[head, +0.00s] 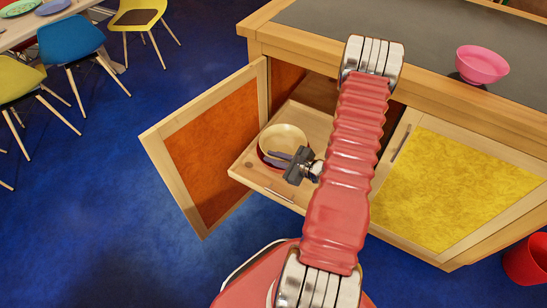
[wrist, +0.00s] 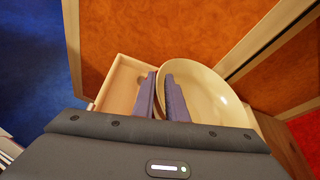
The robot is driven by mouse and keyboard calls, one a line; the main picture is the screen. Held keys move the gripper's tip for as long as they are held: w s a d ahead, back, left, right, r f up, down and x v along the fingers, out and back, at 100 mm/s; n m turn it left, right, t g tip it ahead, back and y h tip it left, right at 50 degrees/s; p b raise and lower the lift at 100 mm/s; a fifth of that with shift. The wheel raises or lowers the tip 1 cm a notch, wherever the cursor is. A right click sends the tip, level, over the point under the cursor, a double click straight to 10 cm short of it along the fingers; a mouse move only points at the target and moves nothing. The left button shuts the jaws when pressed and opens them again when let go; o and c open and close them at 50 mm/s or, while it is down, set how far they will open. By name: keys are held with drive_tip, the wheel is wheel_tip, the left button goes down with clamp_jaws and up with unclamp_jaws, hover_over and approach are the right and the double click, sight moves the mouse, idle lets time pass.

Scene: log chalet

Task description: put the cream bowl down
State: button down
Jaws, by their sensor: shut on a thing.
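The cream bowl (head: 284,135) is upright at the pulled-out wooden drawer (head: 246,172) of the cabinet. My gripper (head: 277,155) is shut on the bowl's near rim. In the wrist view the purple fingers (wrist: 161,92) pinch the left rim of the cream bowl (wrist: 208,92), with one finger inside it and one outside. A thin red edge shows below the bowl in the head view. What it belongs to is mostly hidden, and I cannot tell whether the bowl touches it. The drawer also shows left of the fingers in the wrist view (wrist: 121,84).
The orange cabinet door (head: 208,150) stands open left of the drawer. The yellow door (head: 455,190) on the right is shut. A pink bowl (head: 482,65) stands on the dark countertop (head: 425,30). A red bucket (head: 526,261) is on the floor at right. Chairs stand at upper left.

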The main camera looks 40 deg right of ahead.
drive_tip(key=shift+f, duration=0.6)
drive_tip(key=c, duration=1.8)
unclamp_jaws()
drive_tip(key=shift+o, duration=0.2)
drive_tip(key=shift+s+d+r, duration=0.1)
drive_tip(key=shift+s+r, duration=0.05)
drive_tip(key=shift+r, duration=0.5)
drive_tip(key=v, duration=1.1)
drive_tip(key=shift+s, duration=0.35)
drive_tip(key=shift+r, duration=0.15)
